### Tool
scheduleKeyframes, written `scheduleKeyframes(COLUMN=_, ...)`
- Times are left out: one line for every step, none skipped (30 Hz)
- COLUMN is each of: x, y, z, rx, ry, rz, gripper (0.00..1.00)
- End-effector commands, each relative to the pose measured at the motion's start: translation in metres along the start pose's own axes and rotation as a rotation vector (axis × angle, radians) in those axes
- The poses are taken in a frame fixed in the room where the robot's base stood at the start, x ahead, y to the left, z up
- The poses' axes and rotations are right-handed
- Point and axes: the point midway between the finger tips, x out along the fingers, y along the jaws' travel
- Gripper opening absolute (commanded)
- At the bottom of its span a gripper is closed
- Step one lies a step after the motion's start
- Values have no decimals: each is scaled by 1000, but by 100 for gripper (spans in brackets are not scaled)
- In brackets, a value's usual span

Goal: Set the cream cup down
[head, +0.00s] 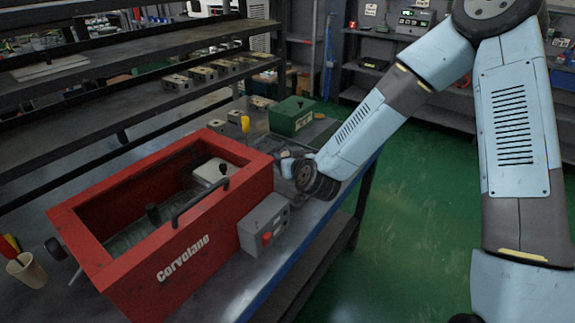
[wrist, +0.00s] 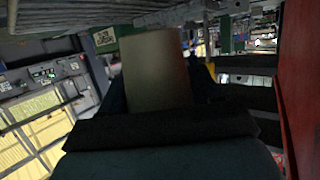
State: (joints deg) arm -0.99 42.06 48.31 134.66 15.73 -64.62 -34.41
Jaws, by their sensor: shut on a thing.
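My gripper (head: 290,160) is just beyond the right end of the red Corvolano box, low near the bench. It is shut on the cream cup (wrist: 157,70), which shows as a plain, pale, tapered shape between the dark fingers in the wrist view. In the head view I cannot make out the held cup. The wrist view does not show clearly whether its base touches anything. Another beige cup (head: 27,271), with red and yellow handles sticking out, stands at the far left of the bench.
The red box (head: 215,256), open-topped with a black handle, is close beside my gripper; its red wall (wrist: 300,75) fills the wrist view's right edge. A grey box with a red knob (head: 263,225) stands before it. A green box (head: 291,116) and a grey tray (head: 262,141) lie behind.

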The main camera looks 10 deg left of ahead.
Motion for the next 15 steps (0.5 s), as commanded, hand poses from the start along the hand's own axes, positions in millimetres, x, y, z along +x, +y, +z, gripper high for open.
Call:
scheduleKeyframes(x=2, y=1, z=2, rx=1, ry=-1, rz=2, gripper=33)
scheduleKeyframes(x=3, y=1, z=3, rx=2, ry=-1, rz=2, gripper=33)
scheduleKeyframes(x=5, y=1, z=6, rx=3, ry=-2, rz=3, gripper=33)
scheduleKeyframes(x=7, y=1, z=8, rx=4, ry=-2, rz=4, gripper=33)
scheduleKeyframes(x=9, y=0, z=10, rx=4, ry=-2, rz=5, gripper=33)
scheduleKeyframes(x=12, y=0, z=14, rx=5, ry=-3, rz=6, gripper=33)
scheduleKeyframes(x=12, y=1, z=17, rx=5, ry=-3, rz=6, gripper=33)
scheduleKeyframes(x=13, y=1, z=20, rx=4, ry=-2, rz=6, gripper=33)
scheduleKeyframes(x=14, y=2, z=23, rx=4, ry=-2, rz=6, gripper=33)
scheduleKeyframes(x=15, y=2, z=26, rx=3, ry=-2, rz=6, gripper=33)
scheduleKeyframes(x=16, y=2, z=28, rx=3, ry=-2, rz=6, gripper=33)
scheduleKeyframes(x=17, y=2, z=31, rx=2, ry=-2, rz=7, gripper=33)
scheduleKeyframes(x=17, y=2, z=33, rx=2, ry=-2, rz=8, gripper=33)
scheduleKeyframes(x=18, y=2, z=34, rx=2, ry=-1, rz=8, gripper=33)
scheduleKeyframes(x=18, y=2, z=35, rx=3, ry=0, rz=8, gripper=33)
